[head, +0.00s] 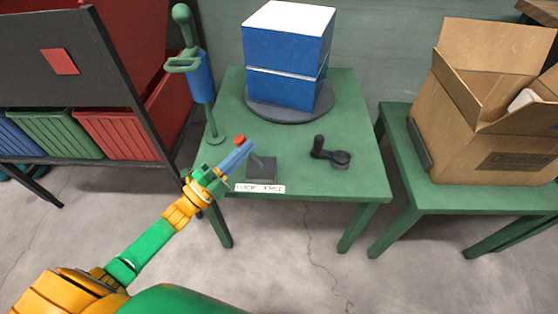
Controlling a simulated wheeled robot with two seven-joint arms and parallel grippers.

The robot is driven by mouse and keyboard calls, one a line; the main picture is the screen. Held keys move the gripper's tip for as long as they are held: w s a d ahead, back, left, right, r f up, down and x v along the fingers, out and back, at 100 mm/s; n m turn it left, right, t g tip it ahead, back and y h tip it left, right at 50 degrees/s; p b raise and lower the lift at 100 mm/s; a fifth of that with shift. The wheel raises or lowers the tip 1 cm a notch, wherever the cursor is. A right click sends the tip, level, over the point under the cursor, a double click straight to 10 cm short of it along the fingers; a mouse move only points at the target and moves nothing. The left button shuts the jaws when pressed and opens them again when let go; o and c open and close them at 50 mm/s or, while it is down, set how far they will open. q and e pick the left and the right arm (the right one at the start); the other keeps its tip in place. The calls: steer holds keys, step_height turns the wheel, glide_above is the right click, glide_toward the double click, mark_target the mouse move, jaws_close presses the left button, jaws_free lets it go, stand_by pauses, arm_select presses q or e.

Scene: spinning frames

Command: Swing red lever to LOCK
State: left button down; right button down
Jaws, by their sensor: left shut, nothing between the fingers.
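The red lever (240,139) shows as a small red tip just beyond my left gripper's fingers. Its dark grey base (262,171) sits near the front left edge of the green table (355,140). A white label (260,188) with small lettering lies in front of the base; it seems to read LOCK on the left and FREE on the right. My left gripper (244,149) is shut with nothing between its fingers and is at the lever, close to the red tip. I cannot tell whether it touches the lever. Part of the lever is hidden behind the fingers. My right gripper is out of view.
A black crank handle (330,154) stands to the right of the lever base. A blue and white block (287,60) sits on a dark round turntable (262,108) behind. A green stand with a blue cylinder (201,80) rises at the table's left. An open cardboard box (485,120) is on another table.

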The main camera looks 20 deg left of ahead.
arm_select(q)
steer(key=shift+s+a+f+n+t+b, duration=0.1)
steer(key=shift+a+f+n+t+b, duration=0.05)
steer(key=shift+a+n+t+b, duration=0.25)
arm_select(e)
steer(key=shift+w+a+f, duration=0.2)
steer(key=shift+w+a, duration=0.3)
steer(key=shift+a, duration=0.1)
